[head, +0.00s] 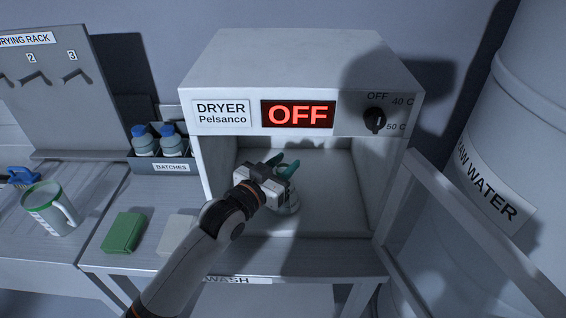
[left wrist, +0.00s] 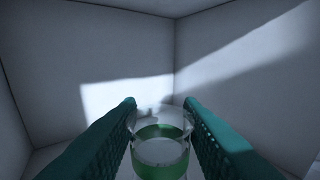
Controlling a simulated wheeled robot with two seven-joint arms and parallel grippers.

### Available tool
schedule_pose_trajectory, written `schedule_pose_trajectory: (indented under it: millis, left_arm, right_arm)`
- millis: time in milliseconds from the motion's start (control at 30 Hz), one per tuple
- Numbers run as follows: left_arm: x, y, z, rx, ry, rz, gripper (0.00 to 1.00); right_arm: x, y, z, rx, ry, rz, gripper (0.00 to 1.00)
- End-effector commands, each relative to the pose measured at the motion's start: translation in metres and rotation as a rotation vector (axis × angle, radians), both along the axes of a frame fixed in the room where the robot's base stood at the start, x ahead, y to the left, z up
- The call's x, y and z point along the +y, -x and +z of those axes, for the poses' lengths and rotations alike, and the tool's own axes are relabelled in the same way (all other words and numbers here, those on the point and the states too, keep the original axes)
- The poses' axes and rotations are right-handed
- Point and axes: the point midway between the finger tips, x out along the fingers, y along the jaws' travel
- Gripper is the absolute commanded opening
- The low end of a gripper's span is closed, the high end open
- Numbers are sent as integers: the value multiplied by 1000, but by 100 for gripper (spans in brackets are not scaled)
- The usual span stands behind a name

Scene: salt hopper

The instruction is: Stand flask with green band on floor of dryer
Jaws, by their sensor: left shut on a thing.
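The dryer (head: 296,60) stands open at the front, with OFF lit on its red display. My left gripper (head: 283,166) reaches into its chamber, teal fingers pointing inward. In the left wrist view my left gripper (left wrist: 160,103) is shut on the clear flask with the green band (left wrist: 160,154), which sits between the two fingers. My right gripper is not in view.
The dryer's open door (head: 480,238) swings out at the right, before the RAW WATER drum (head: 500,165). On the left are a green block (head: 123,232), a pale block (head: 178,229), a jug (head: 50,209), a blue brush (head: 22,177) and blue-capped bottles (head: 144,143) in the BATCHES holder.

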Motion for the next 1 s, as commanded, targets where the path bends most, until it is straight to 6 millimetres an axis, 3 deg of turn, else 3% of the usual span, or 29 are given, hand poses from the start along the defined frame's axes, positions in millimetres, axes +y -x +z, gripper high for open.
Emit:
schedule_pose_trajectory:
  millis: [400, 433, 567, 900, 1000]
  left_arm:
    - [0, -3, -6, -2, 0, 1, 0]
    - [0, -3, -7, -1, 0, 1, 34]
    - [0, -3, -6, -1, 1, 1, 55]
    - [0, -3, -1, -3, 1, 1, 55]
    - [6, 6, -4, 0, 0, 1, 55]
  right_arm:
    - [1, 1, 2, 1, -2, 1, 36]
    - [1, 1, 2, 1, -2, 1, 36]
    - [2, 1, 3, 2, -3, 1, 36]
    - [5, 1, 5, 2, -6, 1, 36]
    - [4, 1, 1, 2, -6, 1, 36]
